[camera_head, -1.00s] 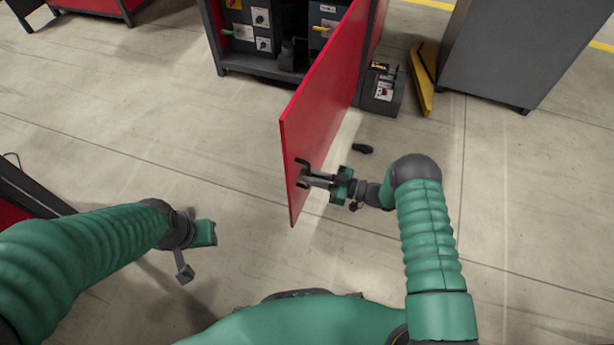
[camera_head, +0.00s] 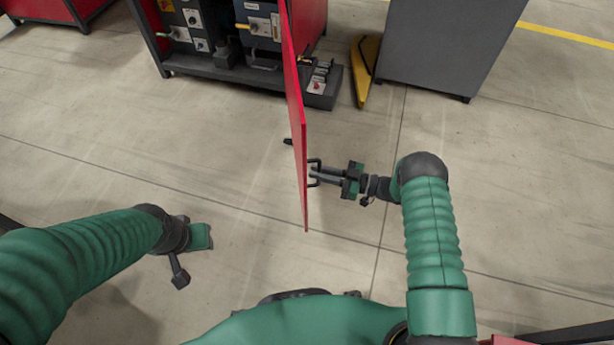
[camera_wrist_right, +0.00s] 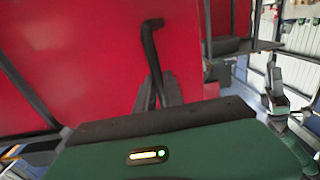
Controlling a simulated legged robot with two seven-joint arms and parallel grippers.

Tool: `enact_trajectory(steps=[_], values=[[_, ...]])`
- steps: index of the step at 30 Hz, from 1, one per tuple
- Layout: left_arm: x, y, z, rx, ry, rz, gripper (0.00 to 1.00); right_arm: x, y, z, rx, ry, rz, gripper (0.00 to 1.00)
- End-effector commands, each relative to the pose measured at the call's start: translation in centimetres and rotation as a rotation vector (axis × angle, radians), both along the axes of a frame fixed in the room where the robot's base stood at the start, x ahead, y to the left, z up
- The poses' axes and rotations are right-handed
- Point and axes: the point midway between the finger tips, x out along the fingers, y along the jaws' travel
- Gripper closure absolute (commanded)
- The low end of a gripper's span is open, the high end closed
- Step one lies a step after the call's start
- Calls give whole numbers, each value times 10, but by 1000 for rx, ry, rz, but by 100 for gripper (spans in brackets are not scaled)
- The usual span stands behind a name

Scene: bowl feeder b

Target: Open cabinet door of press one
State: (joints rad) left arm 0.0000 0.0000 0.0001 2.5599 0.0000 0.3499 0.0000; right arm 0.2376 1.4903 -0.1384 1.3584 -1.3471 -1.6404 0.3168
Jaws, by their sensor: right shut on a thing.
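The red cabinet door (camera_head: 297,120) stands swung out from the dark cabinet (camera_head: 225,68), seen nearly edge-on in the head view. Its black handle (camera_head: 313,162) is on the right side of the panel near the free edge. My right gripper (camera_head: 318,176) is shut on the handle. In the right wrist view the red panel (camera_wrist_right: 90,60) fills much of the picture, with the handle (camera_wrist_right: 150,45) running down between the fingers (camera_wrist_right: 160,95). My left gripper (camera_head: 200,237) hangs low at the left, away from the door; its fingers are too unclear to judge.
Inside the cabinet are control boxes (camera_head: 185,25) with knobs. A small switch box (camera_head: 322,84) sits right of the door's hinge side. A yellow wedge-shaped piece (camera_head: 366,68) and a grey cabinet (camera_head: 445,45) stand further right. The floor around the door is clear.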

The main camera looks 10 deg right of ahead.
Motion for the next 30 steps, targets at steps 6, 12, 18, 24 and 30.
enact_trajectory(steps=[6,12,18,24,30], values=[[0,0,-35,0,0,1,64,15,-73,-5,1,-18,-26,100],[0,1,-63,0,0,0,64,22,-124,-5,6,-17,-24,100],[0,1,-76,0,0,0,64,23,-149,-1,3,-10,-16,100],[0,1,-78,0,0,0,64,21,-157,1,2,-3,-12,100],[0,1,-77,0,0,0,64,20,-158,0,4,-1,-10,100]])
